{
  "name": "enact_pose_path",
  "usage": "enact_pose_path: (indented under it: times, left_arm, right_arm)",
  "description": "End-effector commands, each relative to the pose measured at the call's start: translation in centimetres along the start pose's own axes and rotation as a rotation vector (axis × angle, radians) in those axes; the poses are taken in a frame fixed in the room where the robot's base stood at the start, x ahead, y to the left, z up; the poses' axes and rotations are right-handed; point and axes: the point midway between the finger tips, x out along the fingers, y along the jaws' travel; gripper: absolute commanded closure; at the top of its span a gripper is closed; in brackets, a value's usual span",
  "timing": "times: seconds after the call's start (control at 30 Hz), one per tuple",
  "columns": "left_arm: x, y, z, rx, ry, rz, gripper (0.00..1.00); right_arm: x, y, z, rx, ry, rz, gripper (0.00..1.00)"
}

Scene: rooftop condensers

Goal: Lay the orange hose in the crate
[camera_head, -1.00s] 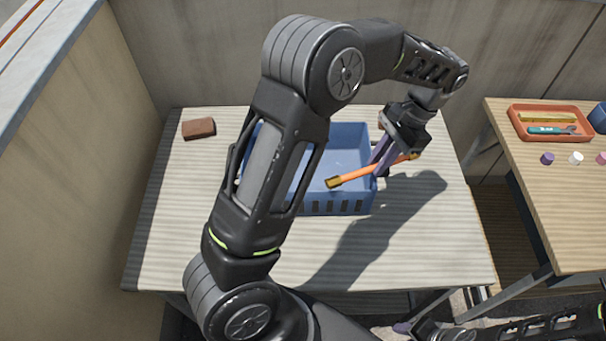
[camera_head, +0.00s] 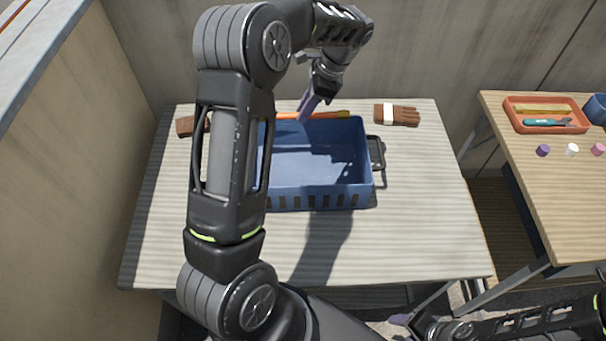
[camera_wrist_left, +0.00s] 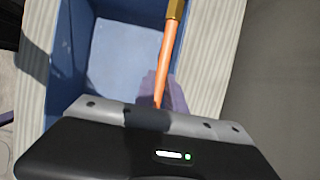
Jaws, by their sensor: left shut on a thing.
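The orange hose (camera_head: 325,115) is a short, straight piece with a brass end (camera_wrist_left: 176,9) that shows in the left wrist view. My left gripper (camera_head: 306,108) is shut on it, at the back edge of the blue crate (camera_head: 345,192). The hose runs roughly along the crate's back rim; I cannot tell whether it touches the rim. The crate stands on the table, and what I see of its inside is empty. My left arm hides its left end. My right gripper (camera_head: 400,321) is low at the bottom edge, its jaws too small to judge.
The crate's dark handle (camera_head: 377,153) sticks out right. The table front is clear. A second table holds an orange tray (camera_head: 545,129).

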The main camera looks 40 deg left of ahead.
Motion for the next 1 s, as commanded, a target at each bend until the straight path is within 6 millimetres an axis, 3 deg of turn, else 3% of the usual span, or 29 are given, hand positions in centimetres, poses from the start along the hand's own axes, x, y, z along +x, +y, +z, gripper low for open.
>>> enact_pose_path:
  times: [0.27,0.6,1.0]
  left_arm:
    - [0.5,0.1,-0.3,-0.001,-0.001,0.002,1.00]
    - [5.4,0.1,-2.3,-0.001,-0.002,0.002,1.00]
    - [6.1,0.1,-2.6,-0.002,0.000,0.001,1.00]
  right_arm:
    - [-0.1,0.0,0.0,0.000,0.000,0.000,0.46]
    - [-0.8,-0.3,0.0,0.000,0.000,0.000,0.46]
    - [-0.8,-0.3,0.0,0.000,-0.001,0.000,0.46]
